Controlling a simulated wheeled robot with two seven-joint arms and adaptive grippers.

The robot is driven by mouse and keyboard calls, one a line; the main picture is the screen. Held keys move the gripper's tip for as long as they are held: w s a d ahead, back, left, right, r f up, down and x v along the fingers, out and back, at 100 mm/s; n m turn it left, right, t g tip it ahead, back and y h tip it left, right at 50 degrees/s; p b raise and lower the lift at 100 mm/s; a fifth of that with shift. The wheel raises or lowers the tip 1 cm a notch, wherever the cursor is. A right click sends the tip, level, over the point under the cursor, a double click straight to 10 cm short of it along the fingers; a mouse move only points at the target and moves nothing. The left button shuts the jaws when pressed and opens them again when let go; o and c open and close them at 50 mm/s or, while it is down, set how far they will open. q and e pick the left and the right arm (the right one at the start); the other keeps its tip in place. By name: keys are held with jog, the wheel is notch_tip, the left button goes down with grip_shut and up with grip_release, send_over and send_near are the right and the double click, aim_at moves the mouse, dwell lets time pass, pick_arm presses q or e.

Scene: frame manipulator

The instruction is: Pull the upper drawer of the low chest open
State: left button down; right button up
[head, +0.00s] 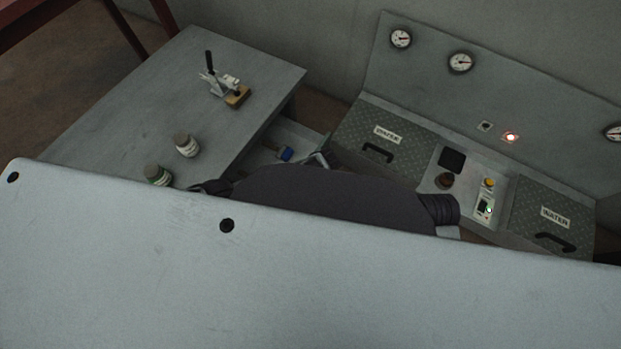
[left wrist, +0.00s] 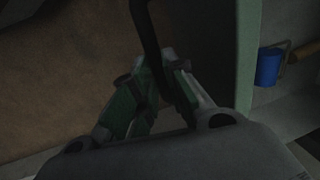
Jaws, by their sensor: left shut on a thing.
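The low chest (head: 215,95) stands at the left in the head view, with a grey top. Its upper drawer (head: 296,134) is partly out on the chest's right side, and a blue item shows inside. In the left wrist view the drawer's pale front edge (left wrist: 244,60) runs up the right side. My left gripper (left wrist: 160,78) is shut on the dark bar handle (left wrist: 145,30) of the drawer. In the head view my dark arm hides most of this gripper and part of the drawer. My right gripper is not in view.
On the chest top stand a toggle clamp (head: 222,84) on a wooden block and two jars (head: 186,145), (head: 158,175). A console (head: 380,145) with lidded boxes, gauges and a lit red lamp stands right of the drawer, with a narrow gap between. The blue item (left wrist: 268,66) lies in the drawer.

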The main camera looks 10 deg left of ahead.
pick_arm(q)
jog(key=shift+d, duration=0.2)
jog(key=c, duration=1.5)
grip_release()
jog(key=shift+o, duration=0.2)
jog(key=shift+r, duration=0.25)
notch_tip(320, 180, up, 11)
jog(key=d, duration=0.2)
jog(key=shift+s+r, duration=0.15)
jog(key=shift+s, duration=0.3)
jog(key=shift+d, duration=0.1)
